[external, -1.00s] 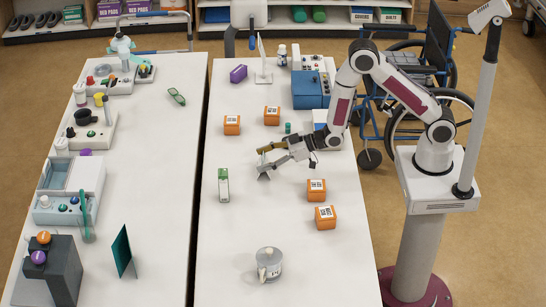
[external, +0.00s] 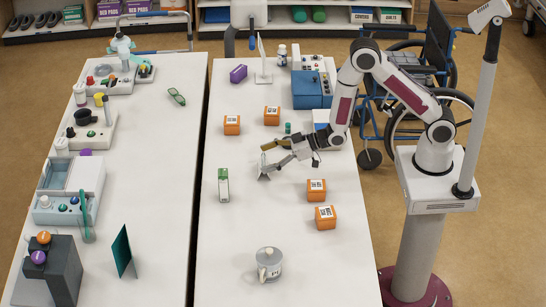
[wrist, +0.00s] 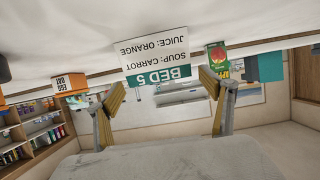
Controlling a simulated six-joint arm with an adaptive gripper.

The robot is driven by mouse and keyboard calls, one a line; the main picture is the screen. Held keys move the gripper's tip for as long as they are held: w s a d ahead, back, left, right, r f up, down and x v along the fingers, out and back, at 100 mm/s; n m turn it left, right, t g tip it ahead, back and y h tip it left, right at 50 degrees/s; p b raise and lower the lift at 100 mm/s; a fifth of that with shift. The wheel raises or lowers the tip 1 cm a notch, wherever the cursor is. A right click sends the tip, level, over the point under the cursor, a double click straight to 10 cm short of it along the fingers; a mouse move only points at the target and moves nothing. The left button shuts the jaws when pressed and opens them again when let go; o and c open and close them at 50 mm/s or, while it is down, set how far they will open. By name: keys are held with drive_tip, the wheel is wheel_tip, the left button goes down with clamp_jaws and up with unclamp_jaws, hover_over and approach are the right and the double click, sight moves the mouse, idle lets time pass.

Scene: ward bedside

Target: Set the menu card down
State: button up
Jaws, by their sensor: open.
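The menu card (wrist: 157,52) is white with a green band reading BED 5, soup carrot and juice orange. It appears upside down in the wrist view, where its printed face is toward me and it seems to stand on the table. My gripper (wrist: 163,88) is open, with one finger at each side of the card's lower part in the picture and gaps visible. In the external view my gripper (external: 264,159) is low over the right table, and a small pale shape at its tips (external: 264,171) looks like the card.
A green-and-white carton (external: 223,186) stands left of my gripper on the right table (external: 225,260). Orange boxes stand behind (external: 272,116) and in front (external: 316,190). A lidded mug (external: 269,264) is near the front. Open tabletop lies between the carton and mug.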

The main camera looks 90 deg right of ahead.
drive_tip(key=shift+v, duration=3.25)
drive_tip(key=shift+r, duration=0.1)
drive_tip(key=s+a+r+g, duration=0.1)
drive_tip(key=s+r+g, duration=0.3)
drive_tip(key=s+r, duration=0.8)
drive_tip(key=s+a+r+g, duration=0.1)
drive_tip(key=s+r, duration=0.3)
drive_tip(key=s, duration=0.6)
drive_tip(key=s+a+r+g, duration=0.2)
drive_tip(key=s+r, duration=0.2)
drive_tip(key=s, duration=0.7)
drive_tip(key=shift+s+g, duration=0.3)
drive_tip(key=shift+g, duration=0.1)
